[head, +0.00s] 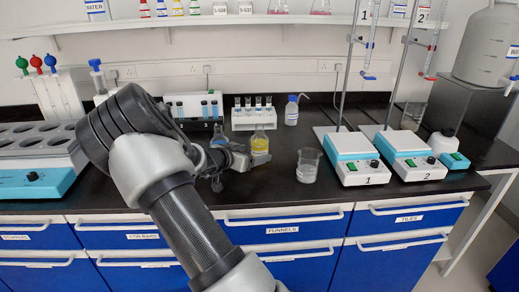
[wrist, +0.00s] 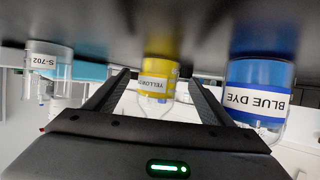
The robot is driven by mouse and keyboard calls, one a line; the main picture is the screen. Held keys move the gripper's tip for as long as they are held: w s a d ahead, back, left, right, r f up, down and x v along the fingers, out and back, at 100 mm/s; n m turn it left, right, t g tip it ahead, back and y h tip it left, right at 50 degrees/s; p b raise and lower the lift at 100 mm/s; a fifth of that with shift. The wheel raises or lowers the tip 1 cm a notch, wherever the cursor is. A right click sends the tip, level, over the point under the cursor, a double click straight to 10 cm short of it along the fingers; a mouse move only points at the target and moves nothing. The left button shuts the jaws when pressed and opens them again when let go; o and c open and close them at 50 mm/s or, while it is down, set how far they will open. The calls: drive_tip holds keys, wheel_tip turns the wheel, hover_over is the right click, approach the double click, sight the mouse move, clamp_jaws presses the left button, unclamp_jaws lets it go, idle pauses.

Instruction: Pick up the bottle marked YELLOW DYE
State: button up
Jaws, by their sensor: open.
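The YELLOW DYE bottle (head: 260,143), clear glass with yellow liquid, stands upright on the black bench. In the wrist view it appears upside down (wrist: 157,82), with its label partly readable as "YELLOW". My gripper (head: 246,160) is low over the bench at the bottle's near left side. In the wrist view the open fingers (wrist: 160,78) frame the bottle, one on each side, with visible gaps. I cannot tell how deep the bottle sits between them. Part of the bottle's lower body is hidden by my gripper in the head view.
A BLUE DYE bottle (wrist: 257,98) is close beside one finger; a clear S-702 bottle (wrist: 48,68) is on the other side. A beaker (head: 308,166) stands right of my gripper. A tube rack (head: 254,117) is behind. Two hotplates (head: 352,160) stand farther right.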

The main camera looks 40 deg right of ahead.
sight(260, 150)
drive_tip(key=b+x, duration=0.1)
drive_tip(key=x, duration=0.3)
drive_tip(key=shift+d, duration=0.4)
drive_tip(key=shift+r, duration=0.1)
drive_tip(key=c, duration=1.5)
drive_tip(key=shift+r, duration=0.1)
